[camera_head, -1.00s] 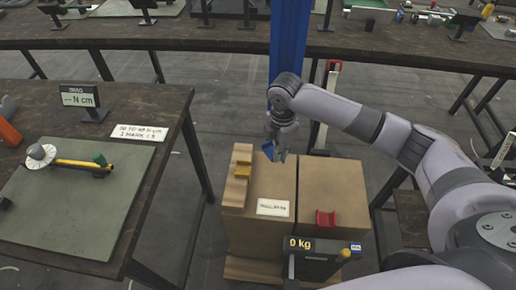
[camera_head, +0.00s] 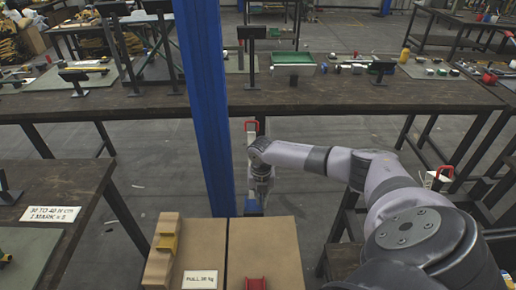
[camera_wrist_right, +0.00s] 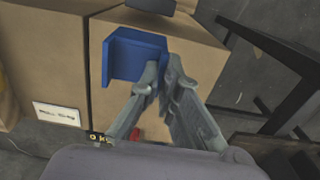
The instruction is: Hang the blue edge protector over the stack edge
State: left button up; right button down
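The blue edge protector (camera_wrist_right: 128,55) is an angled piece with two flanges. In the right wrist view it is at the fingertips of my right gripper (camera_wrist_right: 162,72), with the fingers close together on its near right side. In the head view my right gripper (camera_head: 260,188) hangs down near the far edge of the right cardboard box (camera_head: 264,245), with a bit of blue (camera_head: 253,207) below it. The protector appears held above or beside that box; whether it touches the edge cannot be told. My left gripper is out of view.
A red protector (camera_head: 256,283) sits at the right box's near edge. A blue post (camera_head: 207,110) rises behind the boxes. Workbenches stand left and behind.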

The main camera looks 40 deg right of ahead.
aim_at(261, 221)
jog(key=shift+f+b, duration=0.3)
jog(key=shift+f, duration=0.25)
notch_tip(261, 221, down, 3)
jog(key=b, duration=0.3)
jog(key=shift+f, duration=0.15)
notch_tip(261, 221, down, 2)
jog(key=shift+f+b, duration=0.25)
jog(key=shift+b, duration=0.85)
jog(key=shift+f+b, duration=0.65)
jog(key=shift+f, duration=0.35)
jog(key=shift+s+a, duration=0.1)
jog(key=shift+s, duration=0.05)
jog(key=c, duration=1.7)
grip_release()
